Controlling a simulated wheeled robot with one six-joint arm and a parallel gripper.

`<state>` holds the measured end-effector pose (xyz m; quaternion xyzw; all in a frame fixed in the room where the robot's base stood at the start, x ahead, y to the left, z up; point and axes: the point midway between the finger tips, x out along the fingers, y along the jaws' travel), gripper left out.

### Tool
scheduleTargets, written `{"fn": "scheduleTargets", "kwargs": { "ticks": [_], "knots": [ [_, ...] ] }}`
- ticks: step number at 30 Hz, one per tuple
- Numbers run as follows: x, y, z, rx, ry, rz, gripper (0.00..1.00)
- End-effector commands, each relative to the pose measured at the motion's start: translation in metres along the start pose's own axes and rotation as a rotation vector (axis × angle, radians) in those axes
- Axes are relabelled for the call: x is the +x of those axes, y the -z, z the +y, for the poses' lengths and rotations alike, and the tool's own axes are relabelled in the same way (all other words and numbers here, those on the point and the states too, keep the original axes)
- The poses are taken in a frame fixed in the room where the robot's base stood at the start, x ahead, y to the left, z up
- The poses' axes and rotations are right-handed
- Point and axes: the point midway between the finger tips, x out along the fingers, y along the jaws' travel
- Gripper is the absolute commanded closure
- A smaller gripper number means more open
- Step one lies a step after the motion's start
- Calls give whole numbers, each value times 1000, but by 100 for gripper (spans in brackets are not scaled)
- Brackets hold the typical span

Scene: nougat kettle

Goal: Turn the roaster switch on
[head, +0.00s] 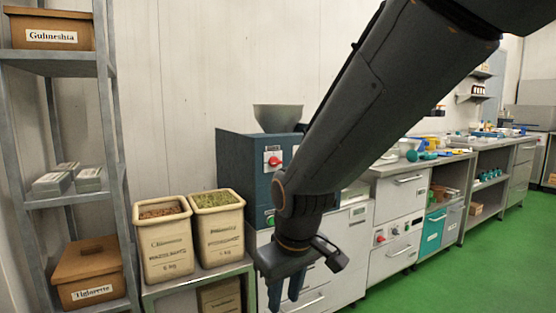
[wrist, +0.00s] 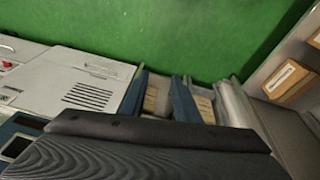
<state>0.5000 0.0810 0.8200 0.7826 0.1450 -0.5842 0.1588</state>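A dark blue machine (head: 240,172) with a grey metal hopper (head: 278,118) on top stands left of my arm. It carries a red rotary switch (head: 274,161) on a white plate; no label on it is readable, so I cannot confirm it is the roaster. The switch's set position is too small to tell. My gripper (head: 284,290) hangs fingers down, below and in front of this machine, away from the switch. Its two blue fingers stand apart with nothing between them. The fingers also show in the wrist view (wrist: 160,98). My arm hides part of the machine's right side.
Two bins (head: 166,243) (head: 217,230) of ingredients stand left of the machine, beside a metal shelf (head: 80,65). A white cabinet (head: 396,207) with a red knob (head: 380,238) stands to the right. The green floor (head: 480,265) at right is clear.

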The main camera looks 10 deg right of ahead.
Motion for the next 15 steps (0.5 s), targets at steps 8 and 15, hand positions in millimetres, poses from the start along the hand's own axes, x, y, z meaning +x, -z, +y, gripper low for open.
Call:
{"fn": "scheduleTargets", "kwargs": {
  "ticks": [8,15],
  "knots": [
    [-4,180,123,-409,-269,378,71],
    [-18,294,212,-782,-570,656,71]
  ]
}}
